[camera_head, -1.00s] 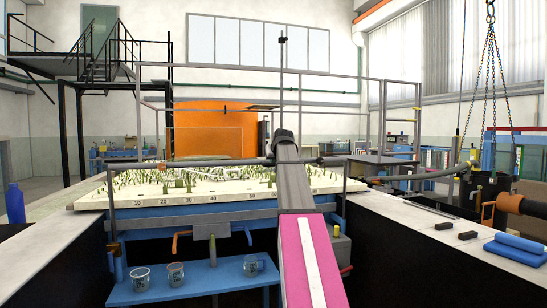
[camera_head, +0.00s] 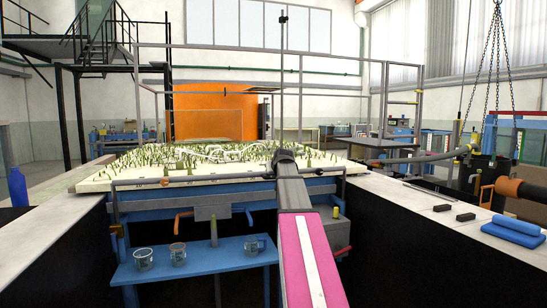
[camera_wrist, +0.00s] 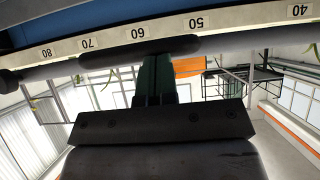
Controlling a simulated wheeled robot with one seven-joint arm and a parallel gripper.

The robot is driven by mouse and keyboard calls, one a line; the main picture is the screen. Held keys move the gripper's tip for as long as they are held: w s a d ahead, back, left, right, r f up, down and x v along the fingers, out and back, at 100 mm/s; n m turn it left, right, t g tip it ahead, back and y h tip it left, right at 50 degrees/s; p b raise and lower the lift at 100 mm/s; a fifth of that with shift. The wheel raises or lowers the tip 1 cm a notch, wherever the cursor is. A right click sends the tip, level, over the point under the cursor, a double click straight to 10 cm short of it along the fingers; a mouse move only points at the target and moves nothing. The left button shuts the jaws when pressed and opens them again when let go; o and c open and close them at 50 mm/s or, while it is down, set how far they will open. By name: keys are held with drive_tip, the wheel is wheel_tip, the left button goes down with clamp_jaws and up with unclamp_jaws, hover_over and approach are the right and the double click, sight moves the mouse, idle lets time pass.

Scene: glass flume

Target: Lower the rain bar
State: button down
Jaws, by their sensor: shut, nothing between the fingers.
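The rain bar (camera_head: 235,178) is a thin grey horizontal bar across the front of the planted model bed (camera_head: 95,184). Its left part lies in front of the bed's pale front edge in the head view. My gripper (camera_wrist: 160,75) is shut and empty. In the wrist view its fingers reach to a thick dark sleeve (camera_wrist: 140,50) on the bar, in front of the numbered scale. They look close to or touching the sleeve; I cannot tell which. In the head view my wrist hides the fingers and part of the bar.
A blue shelf (camera_head: 205,261) with several glass beakers stands below the bar. A grey box (camera_head: 325,234) with a red handle is on the right. Pale ledges flank the bed; blue rolls (camera_head: 514,230) and dark blocks lie on the right one. A thin upright post (camera_head: 283,80) rises behind my wrist.

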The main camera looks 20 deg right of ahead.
wheel_tip(320, 180, down, 15)
drive_tip(key=shift+f, duration=0.2)
drive_tip(key=shift+w, duration=0.1)
idle(0.4)
